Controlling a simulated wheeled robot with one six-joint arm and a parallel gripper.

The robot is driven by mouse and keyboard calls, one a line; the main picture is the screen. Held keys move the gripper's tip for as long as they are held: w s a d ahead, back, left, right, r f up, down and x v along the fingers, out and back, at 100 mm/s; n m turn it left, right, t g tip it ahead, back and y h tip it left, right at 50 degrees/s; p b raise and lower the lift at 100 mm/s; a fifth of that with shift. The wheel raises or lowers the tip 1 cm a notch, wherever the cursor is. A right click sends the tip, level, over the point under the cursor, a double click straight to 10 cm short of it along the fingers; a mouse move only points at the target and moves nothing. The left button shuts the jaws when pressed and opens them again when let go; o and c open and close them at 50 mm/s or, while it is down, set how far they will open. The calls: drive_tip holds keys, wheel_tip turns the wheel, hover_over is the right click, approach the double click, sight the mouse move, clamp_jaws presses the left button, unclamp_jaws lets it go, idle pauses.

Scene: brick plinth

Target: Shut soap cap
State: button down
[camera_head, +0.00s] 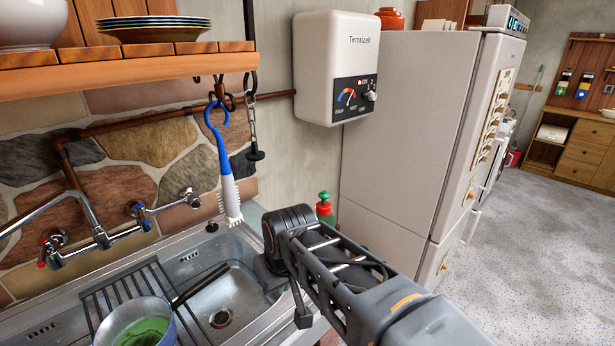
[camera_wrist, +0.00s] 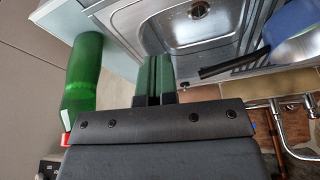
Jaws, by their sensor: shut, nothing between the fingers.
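The soap bottle (camera_head: 325,209) stands behind my arm, beside the sink. Its green tip and red upper part show in the head view; my arm hides its lower part. In the wrist view a green bottle (camera_wrist: 84,72) with a red end lies along the left side of the picture, apart from my fingers. Whether its cap is open is too small to tell. My gripper (camera_wrist: 155,62) is shut and empty, its two greenish fingers together between the bottle and the sink. In the head view the fingertips are not clear.
The metal sink (camera_head: 250,262) holds a rack and a pot (camera_head: 138,322) with a dark handle. A blue and white brush (camera_head: 224,165) hangs above it. The tap (camera_head: 88,225) is at left, a refrigerator (camera_head: 400,130) behind the bottle. Floor at right is clear.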

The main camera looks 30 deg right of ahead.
drive_tip(key=w+d+r, duration=0.2)
drive_tip(key=w+r, duration=0.2)
drive_tip(key=r, duration=0.1)
drive_tip(key=n+p, duration=0.2)
drive_tip(key=p, duration=0.2)
approach(325, 191)
drive_tip(key=shift+y, duration=0.3)
drive_tip(key=x, duration=0.2)
drive_tip(key=b+x, duration=0.1)
drive_tip(key=x, duration=0.2)
drive_tip(key=shift+w+d+f, duration=0.2)
drive_tip(key=shift+w+f, duration=0.1)
drive_tip(key=shift+w, duration=0.15)
drive_tip(key=shift+f, duration=0.75)
drive_tip(key=shift+f, duration=0.1)
